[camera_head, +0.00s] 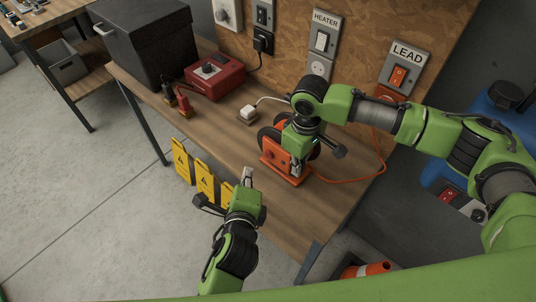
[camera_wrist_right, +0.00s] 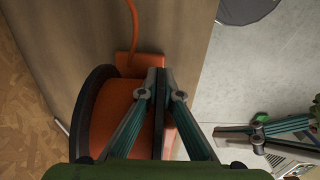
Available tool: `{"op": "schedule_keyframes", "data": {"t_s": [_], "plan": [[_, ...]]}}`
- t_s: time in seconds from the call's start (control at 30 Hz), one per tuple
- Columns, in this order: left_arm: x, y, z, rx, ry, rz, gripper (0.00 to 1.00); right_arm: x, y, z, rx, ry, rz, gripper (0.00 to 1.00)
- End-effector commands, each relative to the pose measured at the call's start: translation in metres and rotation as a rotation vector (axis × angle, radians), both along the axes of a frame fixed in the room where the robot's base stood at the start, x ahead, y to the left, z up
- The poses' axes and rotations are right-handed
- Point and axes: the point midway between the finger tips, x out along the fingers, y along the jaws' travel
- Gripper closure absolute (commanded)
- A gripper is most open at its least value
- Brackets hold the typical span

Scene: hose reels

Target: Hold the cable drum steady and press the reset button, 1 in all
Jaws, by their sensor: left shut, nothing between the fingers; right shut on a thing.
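The cable drum (camera_head: 276,157) is orange with black rims and stands on the wooden workbench. My right gripper (camera_head: 298,142) is over it from above, its fingers largely hidden by the arm. In the right wrist view the drum (camera_wrist_right: 108,122) lies below the fingers, and my right gripper (camera_wrist_right: 164,75) is shut on its black rim. My left gripper (camera_head: 248,176) is shut and empty at the bench's front edge, left of the drum and apart from it. It also shows at the right of the right wrist view (camera_wrist_right: 256,133). I cannot make out a reset button.
An orange cable runs from the drum to the LEAD switch (camera_head: 398,76) on the board. A white plug block (camera_head: 248,113), a red box (camera_head: 215,77) and a black case (camera_head: 150,40) stand on the bench. Yellow tags (camera_head: 204,179) hang at its front edge. A blue container (camera_head: 497,112) stands right.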

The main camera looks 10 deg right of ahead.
Motion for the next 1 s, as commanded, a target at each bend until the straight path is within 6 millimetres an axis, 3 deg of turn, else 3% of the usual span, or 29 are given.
{"op": "schedule_keyframes", "data": {"t_s": [0.47,0.57,1.0], "plan": [[0.0002,-0.0003,0.0000,0.000,0.000,0.000,1.00,0.0004,0.0003,0.0007,0.001,-0.001,0.000,1.00],[0.0003,-0.0002,0.0001,0.000,0.000,0.000,1.00,0.0004,0.0003,0.0007,0.001,-0.001,0.000,0.75],[0.0002,-0.0003,0.0001,0.000,0.000,0.000,1.00,0.0008,0.0003,0.0073,0.001,-0.002,0.000,0.75]]}}
